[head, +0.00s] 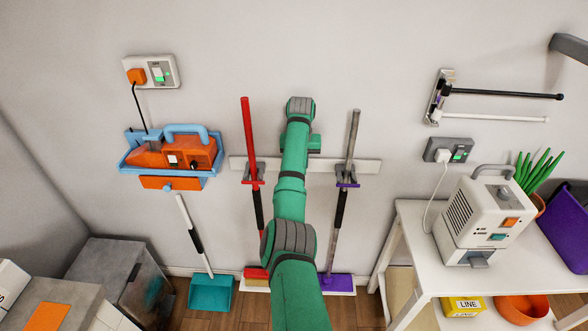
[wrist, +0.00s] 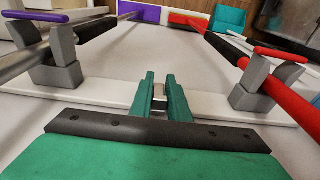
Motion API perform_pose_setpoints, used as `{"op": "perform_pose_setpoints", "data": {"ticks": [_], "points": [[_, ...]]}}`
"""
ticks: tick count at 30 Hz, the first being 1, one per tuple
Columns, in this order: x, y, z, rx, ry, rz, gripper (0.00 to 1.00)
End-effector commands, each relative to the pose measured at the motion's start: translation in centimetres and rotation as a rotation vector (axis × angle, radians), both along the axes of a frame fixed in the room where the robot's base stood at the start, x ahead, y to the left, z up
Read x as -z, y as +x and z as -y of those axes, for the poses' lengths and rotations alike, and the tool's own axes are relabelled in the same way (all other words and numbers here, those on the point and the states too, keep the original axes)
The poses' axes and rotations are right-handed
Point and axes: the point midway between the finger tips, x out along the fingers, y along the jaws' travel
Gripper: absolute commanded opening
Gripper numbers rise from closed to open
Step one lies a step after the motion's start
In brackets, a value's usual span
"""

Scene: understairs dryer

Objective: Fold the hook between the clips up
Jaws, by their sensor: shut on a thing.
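A white wall rail (head: 368,166) carries two grey clips. The left clip (head: 252,172) holds a red-handled broom (head: 248,135), and the right clip (head: 346,172) holds a grey-handled broom (head: 352,135). In the wrist view the sides are swapped: the grey pole's clip (wrist: 55,68) is left and the red one's clip (wrist: 253,88) right. Between them my gripper's green fingers (wrist: 160,95) are shut on a small pale metallic piece, the hook (wrist: 159,91), at the rail. The fingers hide most of it, so its angle is unclear. My arm covers this spot in the head view.
Left of the rail hang an orange appliance in a blue holder (head: 172,152) and an outlet (head: 150,72). A teal dustpan (head: 211,293) stands below. Right are a drying rack with arms (head: 500,94) and a white table (head: 415,230) with a white machine (head: 485,220).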

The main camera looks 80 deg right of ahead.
Motion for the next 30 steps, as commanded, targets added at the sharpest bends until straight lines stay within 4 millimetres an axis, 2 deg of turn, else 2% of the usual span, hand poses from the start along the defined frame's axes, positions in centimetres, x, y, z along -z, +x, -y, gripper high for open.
{"op": "perform_pose_setpoints", "data": {"ticks": [13, 14, 15, 16, 25, 30], "points": [[0.2, -0.1, 0.0, 0.001, 0.004, 0.001, 0.0], [0.2, -0.1, 0.0, 0.001, 0.004, 0.001, 0.23], [0.2, -0.1, 0.0, 0.001, 0.004, 0.001, 0.32], [0.2, -0.1, 0.0, 0.001, 0.004, 0.001, 0.34], [0.0, -0.1, 0.0, 0.002, 0.003, 0.0, 0.34], [-1.7, -0.1, -0.1, 0.002, 0.001, 0.0, 0.34]]}}
